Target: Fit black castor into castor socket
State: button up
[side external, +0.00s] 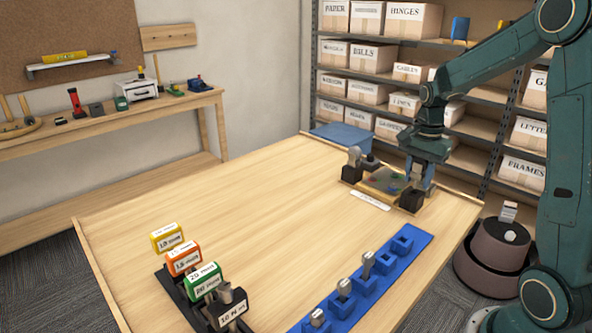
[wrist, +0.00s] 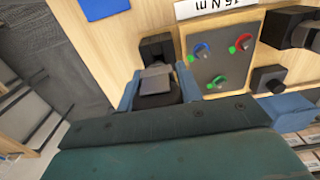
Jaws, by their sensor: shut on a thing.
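My gripper (side external: 418,180) is at the far right of the table, over the near right corner of a small board (side external: 383,181). In the wrist view my gripper (wrist: 157,82) has its two blue fingers shut on a dark piece with a grey face, which looks like the black castor (wrist: 157,79). A black block, which looks like a castor socket (wrist: 155,46), is just beyond the held piece. It also shows below the fingers in the side view (side external: 411,202). Whether the castor is touching or inside the socket cannot be told; the fingers hide the contact.
Another black block (side external: 351,174) at the board's left corner holds a grey piece. Red, green and blue parts lie on the board (wrist: 210,73). A white label (side external: 370,201) lies in front. A blue rack (side external: 375,277) with grey pieces stands nearer. The table middle is clear.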

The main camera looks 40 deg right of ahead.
jog(key=shift+f, duration=0.9)
jog(key=o, duration=1.1)
jog(key=shift+r, duration=0.1)
notch_tip(320, 180, up, 14)
jog(key=shift+f, duration=0.2)
dwell(0.6)
jog(key=shift+s+a+r+n, duration=0.1)
jog(key=shift+a+r+n, duration=0.15)
jog(key=shift+a, duration=0.2)
jog(key=s+a+r+n+t, duration=0.1)
jog(key=s+a+n, duration=0.1)
jog(key=a+n, duration=0.3)
jog(key=s+a+r+n+t, duration=0.1)
jog(key=s+a+n, duration=0.15)
jog(key=a, duration=0.45)
jog(key=s+a+f+n+t, duration=0.1)
jog(key=s+a+n, duration=0.2)
jog(key=s+a+f+n+t, duration=0.1)
jog(key=s+a+n, duration=0.2)
jog(key=s+a+f+n+t, duration=0.1)
jog(key=s+a+n, duration=0.2)
jog(key=s+n, duration=0.1)
jog(key=shift+a+t, duration=0.1)
jog(key=shift+t, duration=0.2)
